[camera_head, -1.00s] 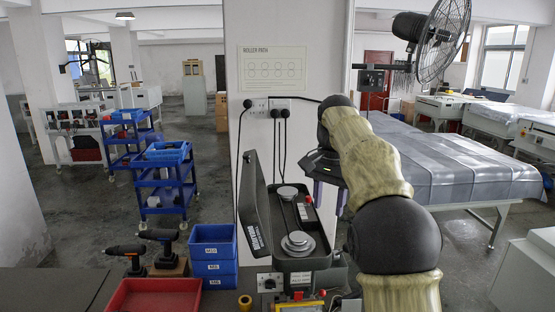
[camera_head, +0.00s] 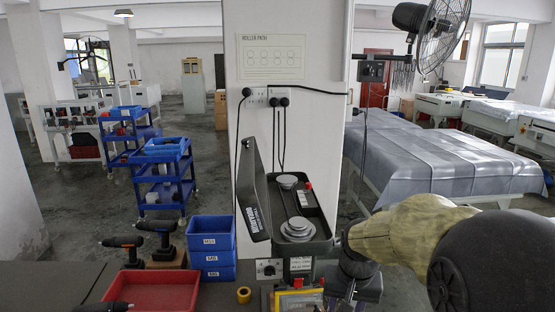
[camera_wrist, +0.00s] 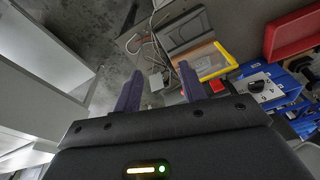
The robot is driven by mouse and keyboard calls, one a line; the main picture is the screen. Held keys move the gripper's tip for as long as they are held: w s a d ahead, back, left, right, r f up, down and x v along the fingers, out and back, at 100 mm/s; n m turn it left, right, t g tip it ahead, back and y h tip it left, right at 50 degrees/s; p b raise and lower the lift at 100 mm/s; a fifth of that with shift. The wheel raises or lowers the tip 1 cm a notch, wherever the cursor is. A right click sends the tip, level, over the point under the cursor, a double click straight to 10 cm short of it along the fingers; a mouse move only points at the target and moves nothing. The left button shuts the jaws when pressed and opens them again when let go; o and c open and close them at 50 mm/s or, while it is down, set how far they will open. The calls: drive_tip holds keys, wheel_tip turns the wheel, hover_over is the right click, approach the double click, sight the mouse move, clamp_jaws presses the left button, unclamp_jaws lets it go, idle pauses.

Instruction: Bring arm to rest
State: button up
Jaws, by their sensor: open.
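My gripper (camera_head: 346,298) is low at the bottom of the head view, right of the black machine (camera_head: 318,240), and points down. In the wrist view my gripper (camera_wrist: 160,75) shows two purple fingers spread apart with nothing between them. The black machine stands against the pillar with its lid raised and round grey discs inside. My arm reaches in from the right edge of the head view. The lower ends of the fingers are hard to make out in the head view.
A yellow-edged panel (camera_head: 300,301), a knob plate (camera_head: 268,269), blue bins (camera_head: 211,255) and a red tray (camera_head: 152,291) lie left of my gripper. Cordless drills (camera_head: 158,237) stand behind the tray. A grey-covered table (camera_head: 440,160) is at right. Grey floor shows between.

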drive_tip(key=s+f+n+b, duration=0.1)
drive_tip(key=s+f+n, duration=0.1)
drive_tip(key=s+f, duration=0.6)
drive_tip(key=s, duration=0.2)
drive_tip(key=shift+s+d+f+t+b, duration=0.2)
drive_tip(key=shift+s+f+t+b, duration=0.05)
drive_tip(key=shift+s+t+b, duration=0.1)
idle(2.6)
